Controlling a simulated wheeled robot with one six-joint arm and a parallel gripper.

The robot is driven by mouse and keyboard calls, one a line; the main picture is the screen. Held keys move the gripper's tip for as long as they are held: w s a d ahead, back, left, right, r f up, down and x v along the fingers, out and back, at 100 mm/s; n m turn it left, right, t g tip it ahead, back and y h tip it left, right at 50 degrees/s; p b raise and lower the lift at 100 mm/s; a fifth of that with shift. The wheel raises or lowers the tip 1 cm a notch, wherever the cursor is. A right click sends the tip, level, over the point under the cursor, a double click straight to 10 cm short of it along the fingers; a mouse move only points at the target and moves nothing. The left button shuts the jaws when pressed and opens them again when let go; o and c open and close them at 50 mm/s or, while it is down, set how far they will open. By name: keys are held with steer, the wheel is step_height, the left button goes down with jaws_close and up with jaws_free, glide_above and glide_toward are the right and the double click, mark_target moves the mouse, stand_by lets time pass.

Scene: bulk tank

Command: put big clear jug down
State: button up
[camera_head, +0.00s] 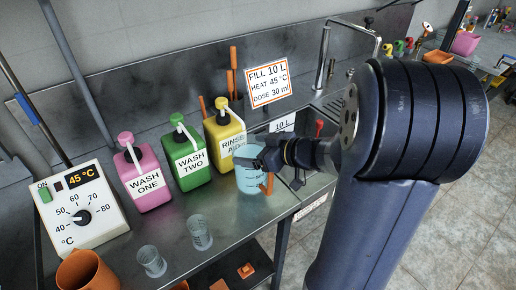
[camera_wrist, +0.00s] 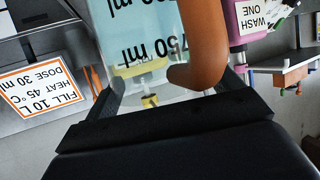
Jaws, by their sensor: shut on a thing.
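The big clear jug (camera_head: 248,181) has a pale blue tint and an orange handle (camera_head: 267,184). It is at the right part of the steel bench, in front of the yellow RINSE bottle (camera_head: 225,135). My gripper (camera_head: 262,160) is shut on the jug. In the wrist view, the jug (camera_wrist: 135,45) fills the space between my fingers (camera_wrist: 175,88); its 750 ml marking looks upside down and its orange handle (camera_wrist: 205,45) is close to the camera. I cannot tell whether its base touches the bench; my arm hides part of it.
Two small clear beakers (camera_head: 151,260) (camera_head: 200,232) stand near the front edge. Pink WASH ONE (camera_head: 145,180) and green WASH TWO (camera_head: 190,160) bottles stand behind. A temperature box (camera_head: 85,212) and orange pot (camera_head: 85,272) are left. Bare bench (camera_head: 235,222) shows right of the beakers.

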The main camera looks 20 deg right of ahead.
steer(key=shift+f, duration=1.4)
steer(key=o, duration=1.8)
steer(key=shift+f+b, duration=0.1)
steer(key=shift+b, duration=0.2)
steer(key=shift+o, duration=0.2)
steer(key=p+v, duration=0.1)
steer(key=v, duration=1.1)
